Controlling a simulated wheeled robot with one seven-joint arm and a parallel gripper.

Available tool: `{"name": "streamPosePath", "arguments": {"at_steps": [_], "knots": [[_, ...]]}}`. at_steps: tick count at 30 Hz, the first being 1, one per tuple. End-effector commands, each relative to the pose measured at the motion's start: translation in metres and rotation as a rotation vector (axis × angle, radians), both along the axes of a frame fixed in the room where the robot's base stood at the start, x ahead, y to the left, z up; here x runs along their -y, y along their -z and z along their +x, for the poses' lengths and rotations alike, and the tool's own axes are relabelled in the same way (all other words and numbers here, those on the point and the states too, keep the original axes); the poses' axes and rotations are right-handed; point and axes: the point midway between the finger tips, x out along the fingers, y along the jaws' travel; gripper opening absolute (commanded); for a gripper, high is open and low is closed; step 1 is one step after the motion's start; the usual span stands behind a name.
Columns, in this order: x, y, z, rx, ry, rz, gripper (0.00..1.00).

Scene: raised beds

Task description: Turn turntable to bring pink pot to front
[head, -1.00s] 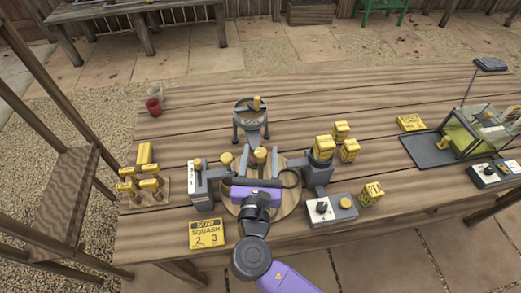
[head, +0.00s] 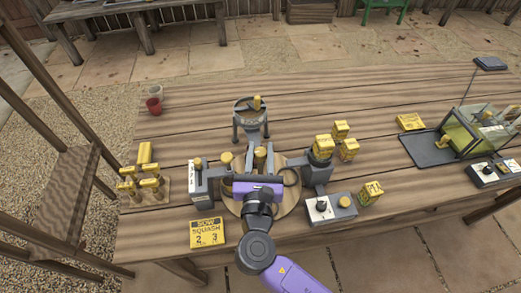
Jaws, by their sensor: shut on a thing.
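The turntable (head: 288,204) is a round wooden disc near the front middle of the table, partly covered by my gripper. My gripper (head: 260,160) is over it, with its two grey fingers shut on an upright yellow-topped peg (head: 260,154). I cannot tell how the peg's lower end is fixed. I see no clearly pink pot on the disc; my purple gripper body hides part of it. A small reddish pot (head: 154,106) stands at the table's back left, beside a pale pot (head: 155,91).
A grey stand with a bowl (head: 250,117) is behind the turntable. Grey posts (head: 202,184) flank it. A yellow sign (head: 207,233) lies front left, a control box (head: 330,208) front right. Yellow blocks (head: 321,147) and a glass case (head: 480,127) are farther right.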

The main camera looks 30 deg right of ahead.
Motion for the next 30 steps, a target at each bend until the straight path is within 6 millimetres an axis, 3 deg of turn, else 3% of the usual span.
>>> {"name": "streamPosePath", "arguments": {"at_steps": [18,30], "knots": [[0.0026,-0.0006,-0.001,-0.003,-0.442,-0.001,0.0],[0.0008,-0.0003,-0.0001,0.0,-0.595,0.0,0.0]]}}
